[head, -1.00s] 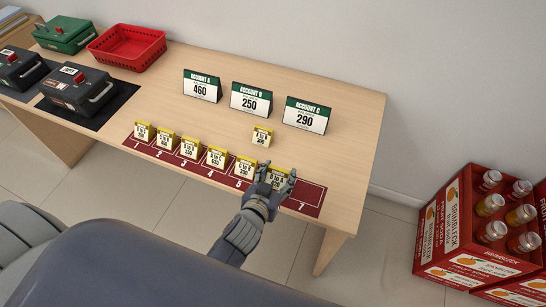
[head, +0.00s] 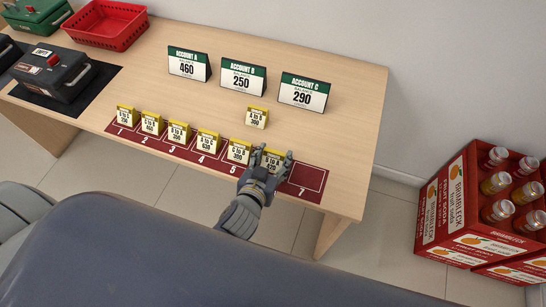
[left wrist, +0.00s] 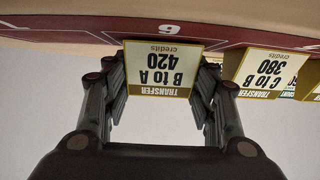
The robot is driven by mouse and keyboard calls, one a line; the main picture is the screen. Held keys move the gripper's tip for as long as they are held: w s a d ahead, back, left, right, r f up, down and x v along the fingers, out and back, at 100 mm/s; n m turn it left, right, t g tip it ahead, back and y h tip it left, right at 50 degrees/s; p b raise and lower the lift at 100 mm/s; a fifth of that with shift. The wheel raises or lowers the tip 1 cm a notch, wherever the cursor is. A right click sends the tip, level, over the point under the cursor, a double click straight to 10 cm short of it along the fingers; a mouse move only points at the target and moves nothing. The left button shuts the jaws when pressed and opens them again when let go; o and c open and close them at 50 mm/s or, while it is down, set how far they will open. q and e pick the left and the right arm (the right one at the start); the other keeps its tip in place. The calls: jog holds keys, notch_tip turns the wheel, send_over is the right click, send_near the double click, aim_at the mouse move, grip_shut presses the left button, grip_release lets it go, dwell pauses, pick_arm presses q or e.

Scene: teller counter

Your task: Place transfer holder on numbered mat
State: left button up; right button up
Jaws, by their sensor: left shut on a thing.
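The dark red numbered mat (head: 309,178) lies along the table's front edge, with yellow-topped transfer holders standing on spaces 1 to 5. My left gripper (head: 270,163) is shut on a transfer holder (head: 272,158) at space 6. In the left wrist view this holder (left wrist: 162,68) appears upside down, reads "B to A 420" and sits between the two fingers (left wrist: 162,100). The mat's 6 shows just beyond it. Whether its base touches the mat is hard to tell. Another transfer holder (head: 257,117) stands on bare table behind the mat. Space 7 is empty. My right gripper is out of view.
Account signs A (head: 188,64), B (head: 243,78) and C (head: 303,93) stand behind. A red basket (head: 106,24) and dark boxes stand left. Red bottle crates (head: 480,205) stand on the floor right.

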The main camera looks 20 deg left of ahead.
pick_arm(q)
jog(key=shift+f, duration=0.15)
jog(key=o, duration=1.1)
jog(key=shift+f, duration=0.1)
jog(key=shift+c, duration=0.2)
jog(key=shift+r, duration=0.3)
jog(key=shift+s, duration=0.35)
jog(key=b+v, duration=0.1)
jog(key=v, duration=1)
jog(key=shift+r, duration=0.1)
